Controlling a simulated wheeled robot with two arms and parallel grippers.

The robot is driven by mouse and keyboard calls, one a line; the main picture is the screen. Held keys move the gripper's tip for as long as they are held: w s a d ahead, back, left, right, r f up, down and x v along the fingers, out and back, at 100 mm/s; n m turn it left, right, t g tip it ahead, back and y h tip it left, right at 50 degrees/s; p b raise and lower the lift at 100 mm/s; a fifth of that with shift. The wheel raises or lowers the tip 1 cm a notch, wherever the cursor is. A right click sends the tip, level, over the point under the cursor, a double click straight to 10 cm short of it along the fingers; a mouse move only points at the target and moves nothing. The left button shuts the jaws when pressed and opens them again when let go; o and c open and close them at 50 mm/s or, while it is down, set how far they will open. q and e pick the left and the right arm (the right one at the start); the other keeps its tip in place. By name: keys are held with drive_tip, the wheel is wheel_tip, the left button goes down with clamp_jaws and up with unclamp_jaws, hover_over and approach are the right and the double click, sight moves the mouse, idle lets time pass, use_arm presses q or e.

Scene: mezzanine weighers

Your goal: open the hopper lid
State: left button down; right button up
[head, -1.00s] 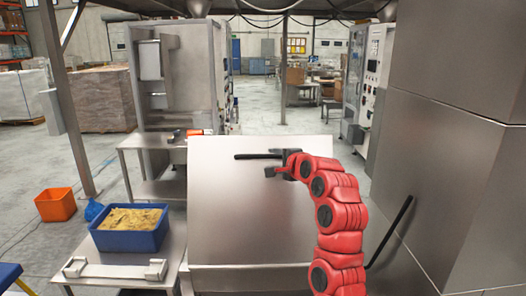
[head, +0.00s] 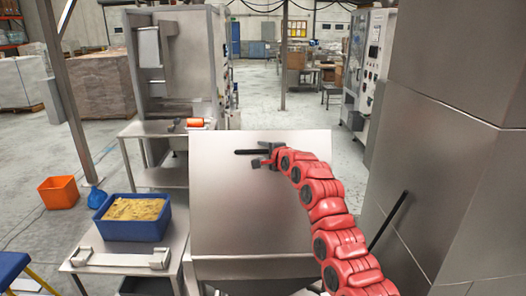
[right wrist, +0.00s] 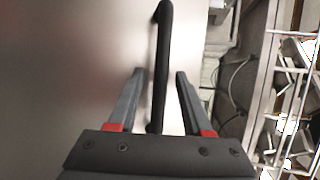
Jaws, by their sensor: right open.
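The hopper lid (head: 235,205) is a broad, plain steel panel in the middle of the head view, sloping down toward me; it looks shut. A black bar handle (head: 247,152) lies near its far edge. My right gripper (head: 266,160) is at the right part of this handle, its red arm reaching over the lid's right side. In the right wrist view the open fingers (right wrist: 161,74) stand on either side of the black handle, with gaps on both sides. The far end of the handle extends beyond the fingertips. My left gripper is not in view.
A blue bin (head: 132,218) of yellowish contents stands on a steel table (head: 90,245) left of the lid. A tall steel cabinet (head: 445,130) closes off the right side, with a black bar (head: 388,222) before it. An orange bin (head: 59,192) sits on the floor.

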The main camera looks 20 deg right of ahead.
drive_tip(key=shift+c, duration=0.3)
clamp_jaws()
idle(1.1)
